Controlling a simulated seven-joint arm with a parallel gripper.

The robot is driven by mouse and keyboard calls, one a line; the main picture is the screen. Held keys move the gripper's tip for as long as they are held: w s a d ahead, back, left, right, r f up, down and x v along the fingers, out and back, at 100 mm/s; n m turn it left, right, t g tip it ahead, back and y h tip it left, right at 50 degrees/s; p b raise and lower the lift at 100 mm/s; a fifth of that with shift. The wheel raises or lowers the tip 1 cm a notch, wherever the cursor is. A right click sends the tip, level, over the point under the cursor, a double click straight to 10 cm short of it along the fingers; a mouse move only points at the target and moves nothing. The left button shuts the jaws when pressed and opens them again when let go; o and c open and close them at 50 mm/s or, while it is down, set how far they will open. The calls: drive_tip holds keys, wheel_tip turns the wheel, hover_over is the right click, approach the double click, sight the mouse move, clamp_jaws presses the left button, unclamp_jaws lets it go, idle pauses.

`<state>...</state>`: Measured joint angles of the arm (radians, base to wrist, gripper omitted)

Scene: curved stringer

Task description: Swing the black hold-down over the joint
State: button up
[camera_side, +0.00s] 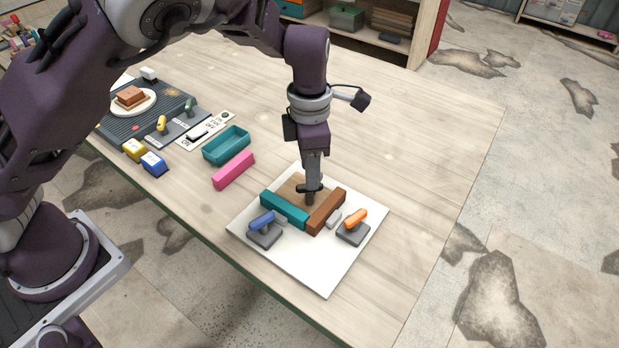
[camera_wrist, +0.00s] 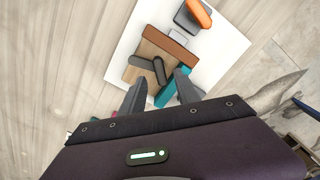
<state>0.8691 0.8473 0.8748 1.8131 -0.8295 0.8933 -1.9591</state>
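The black hold-down (camera_wrist: 146,62) shows in the wrist view as a dark bar with a second dark piece beside it, over a tan wooden block (camera_wrist: 151,48). A teal bar (camera_side: 285,209) and a brown bar (camera_side: 326,211) meet at a corner on a white board (camera_side: 318,276); they also show in the wrist view as the brown bar (camera_wrist: 168,47) and teal bar (camera_wrist: 166,93). My gripper (camera_wrist: 160,76) is open, its fingers apart with the hold-down between or just beyond the tips. In the side view my gripper (camera_side: 311,186) partly hides the hold-down; contact cannot be told.
A blue-handled clamp (camera_side: 262,222) and an orange-handled clamp (camera_side: 355,218) stand on the board beside the bars. A pink bar (camera_side: 234,171) and a teal tray (camera_side: 227,146) lie to the left. The table at right is clear.

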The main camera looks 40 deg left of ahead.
wheel_tip(320, 180, down, 4)
drive_tip(key=shift+r, duration=0.2)
drive_tip(key=shift+c, duration=0.5)
clamp_jaws()
